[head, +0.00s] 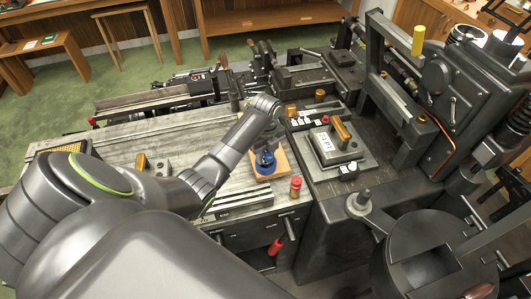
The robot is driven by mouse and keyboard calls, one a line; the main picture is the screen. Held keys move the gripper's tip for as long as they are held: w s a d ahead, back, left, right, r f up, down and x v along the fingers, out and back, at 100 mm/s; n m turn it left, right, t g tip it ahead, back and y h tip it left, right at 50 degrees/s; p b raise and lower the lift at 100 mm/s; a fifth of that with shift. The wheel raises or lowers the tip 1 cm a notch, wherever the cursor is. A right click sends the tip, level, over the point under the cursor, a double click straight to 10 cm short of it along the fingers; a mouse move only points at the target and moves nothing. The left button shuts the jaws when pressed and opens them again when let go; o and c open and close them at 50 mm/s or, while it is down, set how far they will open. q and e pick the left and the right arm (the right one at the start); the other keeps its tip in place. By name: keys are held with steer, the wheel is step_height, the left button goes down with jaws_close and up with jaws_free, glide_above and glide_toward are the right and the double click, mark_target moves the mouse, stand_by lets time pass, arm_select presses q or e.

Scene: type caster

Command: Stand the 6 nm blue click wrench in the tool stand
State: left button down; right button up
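A small blue object (265,161), which looks like the blue click wrench, shows at the wooden block (281,169), which looks like the tool stand. I cannot tell whether it is seated in the block or held just above it. My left arm reaches in from the left, and its wrist bends down over the block. My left gripper (268,147) is at the top of the blue object. Its fingers are too small and hidden to tell whether they are open or shut. My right gripper is not in view.
A red cylinder (295,187) stands right of the wooden block, near the bench's front edge. Dark casting machinery (440,90) fills the right side. A brass-coloured piece (141,162) sits on the bench at left. The grey bench top (130,130) has free room behind my arm.

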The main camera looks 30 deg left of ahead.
arm_select(q)
steer(key=shift+f, duration=0.15)
steer(key=c, duration=0.9)
jaws_free()
steer(key=shift+c, duration=0.2)
